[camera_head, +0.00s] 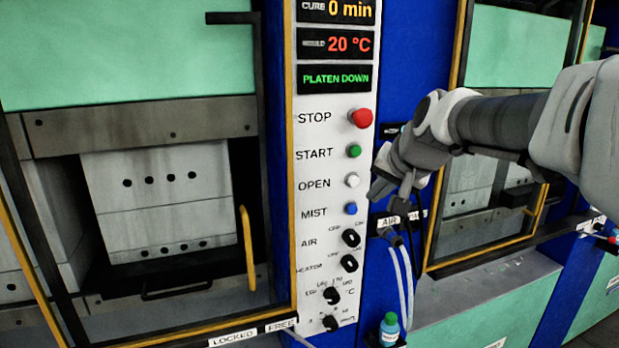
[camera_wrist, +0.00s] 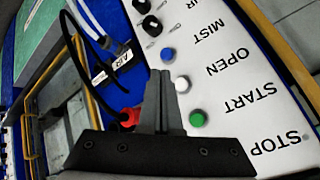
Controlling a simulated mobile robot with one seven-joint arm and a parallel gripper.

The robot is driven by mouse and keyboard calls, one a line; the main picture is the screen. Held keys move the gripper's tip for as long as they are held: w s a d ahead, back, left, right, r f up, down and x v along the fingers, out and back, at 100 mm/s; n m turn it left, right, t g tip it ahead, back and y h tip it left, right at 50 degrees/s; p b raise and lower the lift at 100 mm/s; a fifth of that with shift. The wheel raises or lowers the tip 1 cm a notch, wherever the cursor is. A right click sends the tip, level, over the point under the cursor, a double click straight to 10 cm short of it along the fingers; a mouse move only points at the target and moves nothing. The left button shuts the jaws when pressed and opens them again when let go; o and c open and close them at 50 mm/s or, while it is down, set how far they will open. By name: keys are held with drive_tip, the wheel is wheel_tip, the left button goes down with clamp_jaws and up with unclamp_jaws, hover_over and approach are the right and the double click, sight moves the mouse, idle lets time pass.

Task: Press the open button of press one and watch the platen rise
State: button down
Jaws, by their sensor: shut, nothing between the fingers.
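The control panel of the press (camera_head: 307,220) stands in the middle of the head view. Its white OPEN button (camera_head: 352,181) sits between the green START button (camera_head: 354,151) and the blue MIST button (camera_head: 351,208). The display (camera_head: 335,79) reads PLATEN DOWN. My gripper (camera_head: 377,190) is shut and empty, just right of the OPEN button in the head view. In the wrist view the closed fingers (camera_wrist: 164,80) point across the panel, beside the white OPEN button (camera_wrist: 182,85). I cannot tell whether they touch it; they look apart.
A red STOP button (camera_head: 361,117) sits above START. AIR (camera_head: 350,238) and HEATER knobs are below MIST. The press opening, with a yellow door handle (camera_head: 247,248), is at the left. Hoses (camera_head: 403,270) hang below my gripper. A bottle (camera_head: 389,328) stands at the bottom.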

sight(354, 182)
drive_tip(key=shift+w+a, duration=0.3)
drive_tip(key=shift+w, duration=0.6)
drive_tip(key=shift+w+a, duration=0.25)
drive_tip(key=shift+w, duration=0.65)
idle(0.7)
drive_tip(key=shift+w+a, duration=0.15)
drive_tip(key=shift+w, duration=0.2)
